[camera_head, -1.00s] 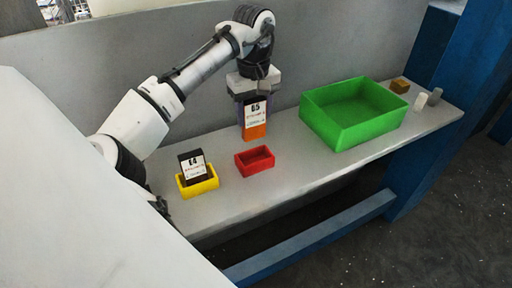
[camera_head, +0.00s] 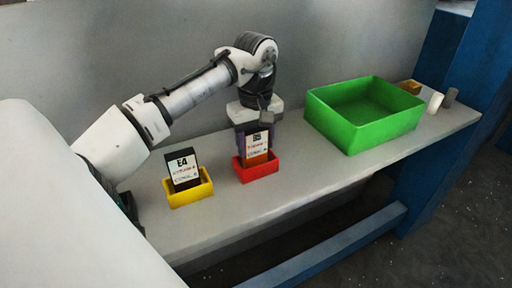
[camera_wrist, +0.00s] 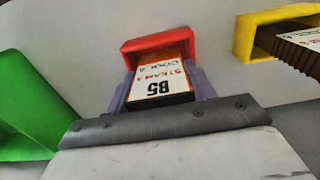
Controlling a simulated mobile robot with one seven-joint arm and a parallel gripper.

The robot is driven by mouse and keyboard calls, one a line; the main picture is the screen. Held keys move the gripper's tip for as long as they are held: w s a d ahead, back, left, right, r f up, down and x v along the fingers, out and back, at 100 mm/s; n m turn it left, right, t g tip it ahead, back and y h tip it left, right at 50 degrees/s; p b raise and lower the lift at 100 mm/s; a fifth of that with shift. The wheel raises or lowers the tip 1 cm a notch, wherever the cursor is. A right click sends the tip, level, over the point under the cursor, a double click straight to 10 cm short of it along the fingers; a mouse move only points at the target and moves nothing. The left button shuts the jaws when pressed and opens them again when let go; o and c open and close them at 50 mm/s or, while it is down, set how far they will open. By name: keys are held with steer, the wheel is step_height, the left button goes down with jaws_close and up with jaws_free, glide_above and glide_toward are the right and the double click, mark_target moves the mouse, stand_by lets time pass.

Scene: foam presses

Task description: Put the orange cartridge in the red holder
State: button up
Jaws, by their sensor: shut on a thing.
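The orange cartridge (camera_head: 257,152) has a white label marked B5 and a dark top. It stands upright with its lower end inside the red holder (camera_head: 259,171) on the shelf. My gripper (camera_head: 256,139) is shut on the cartridge's upper part from above. In the wrist view the cartridge (camera_wrist: 160,84) sits between my gripper's fingers (camera_wrist: 160,95), and its far end goes into the red holder (camera_wrist: 150,41). Whether it rests on the holder's floor is hidden by the holder's walls.
A yellow holder (camera_head: 190,195) with a dark cartridge marked E4 (camera_head: 183,170) stands to the left. A large green bin (camera_head: 347,133) is to the right. Small items, including a white cylinder (camera_head: 435,103), stand beyond it. The front shelf is clear.

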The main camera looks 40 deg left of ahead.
steer(key=shift+d, duration=0.1)
steer(key=o, duration=1)
steer(key=shift+f, duration=0.1)
step_height(320, 180, up, 12)
steer(key=shift+r, duration=0.15)
